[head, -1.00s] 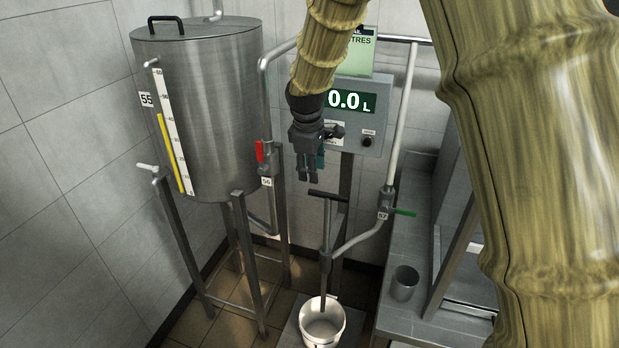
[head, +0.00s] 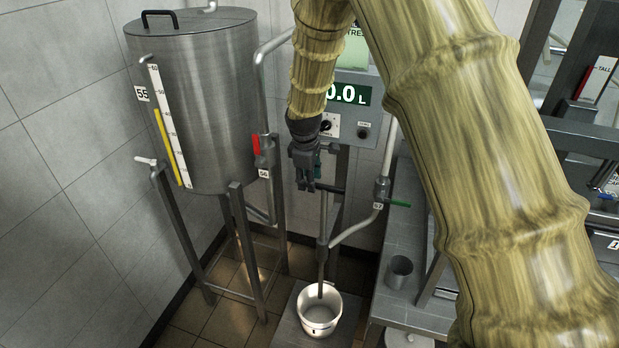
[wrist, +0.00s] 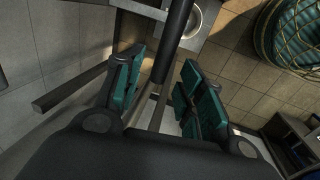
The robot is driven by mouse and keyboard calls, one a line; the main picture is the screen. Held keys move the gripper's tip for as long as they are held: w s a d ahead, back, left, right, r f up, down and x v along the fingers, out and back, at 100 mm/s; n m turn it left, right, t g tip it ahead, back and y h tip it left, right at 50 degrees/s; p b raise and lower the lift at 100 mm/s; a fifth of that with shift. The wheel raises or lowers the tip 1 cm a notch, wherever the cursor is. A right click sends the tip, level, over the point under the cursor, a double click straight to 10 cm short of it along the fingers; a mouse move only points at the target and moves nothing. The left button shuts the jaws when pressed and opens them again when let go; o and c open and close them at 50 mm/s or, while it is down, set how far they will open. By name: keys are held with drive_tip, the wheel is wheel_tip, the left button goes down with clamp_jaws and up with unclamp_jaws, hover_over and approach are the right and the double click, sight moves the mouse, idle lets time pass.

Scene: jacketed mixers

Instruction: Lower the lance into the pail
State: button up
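The lance (head: 323,228) is an upright grey pipe with a dark crossbar handle (head: 331,188) at its top. Its lower end lines up with the mouth of the white pail (head: 319,329); I cannot tell whether it is inside or just above. My gripper (head: 305,187) points down at the handle's left end in the head view and partly hides it. In the wrist view, my gripper's teal-padded fingers (wrist: 160,78) are apart, with the dark handle (wrist: 173,42) showing between them and visible gaps on both sides. The pail's rim (wrist: 213,20) shows beyond.
A steel tank (head: 200,100) on legs stands left, with a red-handled valve (head: 257,145) beside it. A green-handled valve (head: 398,203) is on the pipe right of the lance. The display (head: 349,95) reads 0.0 L. A grey cup (head: 400,271) stands on the right-hand bench.

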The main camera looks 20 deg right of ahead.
drive_tip(key=shift+w+f, duration=0.1)
drive_tip(key=shift+f, duration=0.45)
clamp_jaws()
wheel_tip(320, 180, down, 16)
drive_tip(key=b, duration=0.6)
drive_tip(key=shift+f, duration=0.15)
unclamp_jaws()
drive_tip(key=shift+f, duration=0.2)
drive_tip(key=shift+r, duration=0.15)
